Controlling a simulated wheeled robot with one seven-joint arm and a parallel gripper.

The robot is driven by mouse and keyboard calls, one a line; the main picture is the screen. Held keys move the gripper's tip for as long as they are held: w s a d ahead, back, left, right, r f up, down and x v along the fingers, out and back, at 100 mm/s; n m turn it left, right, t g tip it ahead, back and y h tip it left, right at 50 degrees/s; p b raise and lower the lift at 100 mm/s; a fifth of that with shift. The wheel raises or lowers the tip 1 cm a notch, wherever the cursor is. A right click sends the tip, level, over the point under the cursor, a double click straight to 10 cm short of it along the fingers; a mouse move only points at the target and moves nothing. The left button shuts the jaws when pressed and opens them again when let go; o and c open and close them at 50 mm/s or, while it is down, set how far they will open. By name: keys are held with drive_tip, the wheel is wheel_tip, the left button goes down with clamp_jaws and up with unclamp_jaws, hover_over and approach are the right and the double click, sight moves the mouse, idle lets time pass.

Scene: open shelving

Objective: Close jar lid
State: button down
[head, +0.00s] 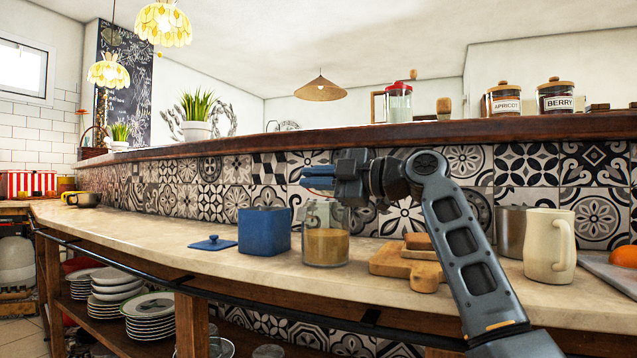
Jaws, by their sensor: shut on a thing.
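A clear glass jar (326,247) with tan contents stands upright on the counter between a blue canister and a wooden board. My gripper (318,178) is above the jar, its fingers pointing left. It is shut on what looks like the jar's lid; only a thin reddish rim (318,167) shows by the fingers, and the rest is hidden. Whether the lid is joined to the jar at its back cannot be told. The lid is raised above the jar's mouth.
The blue canister (264,232) stands left of the jar, with a blue lid (212,243) lying beside it. The wooden board (388,262) is at the right, with a cream mug (549,246) farther right. A ledge (400,133) runs above the tiled wall.

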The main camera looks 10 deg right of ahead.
drive_tip(key=shift+f, duration=0.4)
drive_tip(key=shift+s+a+f+b, duration=0.15)
drive_tip(key=shift+s+f+b, duration=0.05)
drive_tip(key=shift+f+b, duration=0.2)
drive_tip(key=c, duration=1.3)
unclamp_jaws()
drive_tip(key=shift+c, duration=0.2)
drive_tip(key=p+v, duration=0.1)
drive_tip(key=v, duration=0.6)
drive_tip(key=shift+s+d+p, duration=0.2)
drive_tip(key=shift+d+p, duration=0.1)
